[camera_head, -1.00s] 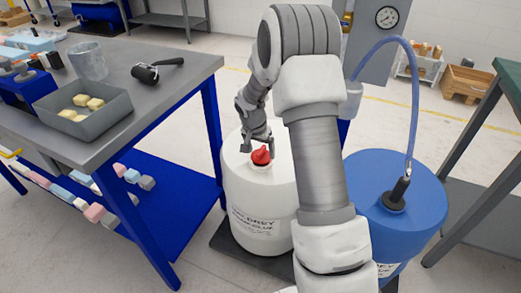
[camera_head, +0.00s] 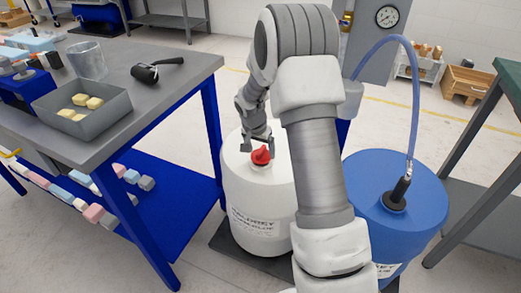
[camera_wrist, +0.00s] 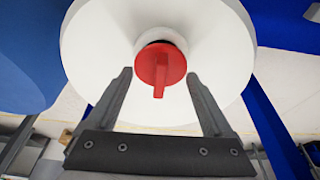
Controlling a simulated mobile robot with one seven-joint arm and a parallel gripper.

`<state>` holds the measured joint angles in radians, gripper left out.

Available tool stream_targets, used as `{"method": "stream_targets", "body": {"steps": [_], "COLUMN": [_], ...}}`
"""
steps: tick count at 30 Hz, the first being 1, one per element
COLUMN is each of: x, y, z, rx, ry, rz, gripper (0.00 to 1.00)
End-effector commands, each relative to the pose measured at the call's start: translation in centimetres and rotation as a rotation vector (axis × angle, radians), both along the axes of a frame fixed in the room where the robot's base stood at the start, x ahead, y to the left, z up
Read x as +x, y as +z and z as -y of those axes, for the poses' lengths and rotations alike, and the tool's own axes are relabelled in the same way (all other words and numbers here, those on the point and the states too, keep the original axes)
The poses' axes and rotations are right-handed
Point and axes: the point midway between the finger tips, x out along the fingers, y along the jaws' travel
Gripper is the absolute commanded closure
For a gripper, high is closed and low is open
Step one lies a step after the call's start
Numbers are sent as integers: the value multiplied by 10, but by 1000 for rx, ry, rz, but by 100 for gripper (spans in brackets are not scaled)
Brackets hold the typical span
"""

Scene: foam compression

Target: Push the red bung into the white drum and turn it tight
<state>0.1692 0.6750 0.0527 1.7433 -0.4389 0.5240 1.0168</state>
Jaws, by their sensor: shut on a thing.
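The white drum (camera_head: 237,195) stands upright with a dark-lettered label on its front. The red bung (camera_head: 261,156) sits at the raised neck on the drum's top, and how deep it is seated cannot be told. In the wrist view the bung (camera_wrist: 172,62) shows a round red cap with a narrow grip bar. My gripper (camera_head: 258,145) is over the drum's top, with one finger on either side of the bung.
A blue drum (camera_head: 365,185) with a hose stands right of the white drum. A grey-topped workbench (camera_head: 150,105) with blue legs is at left, carrying a tray (camera_head: 100,125) of yellowish blocks. A green-topped table edge (camera_head: 508,75) is at right.

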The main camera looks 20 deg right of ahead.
Motion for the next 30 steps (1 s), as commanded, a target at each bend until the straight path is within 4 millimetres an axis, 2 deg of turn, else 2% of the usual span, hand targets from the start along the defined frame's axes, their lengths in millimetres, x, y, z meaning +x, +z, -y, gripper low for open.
{"method": "stream_targets", "body": {"steps": [30], "x": [0], "y": [-12], "z": [0], "rx": [1], "ry": [0], "rz": [-1], "gripper": [81]}}
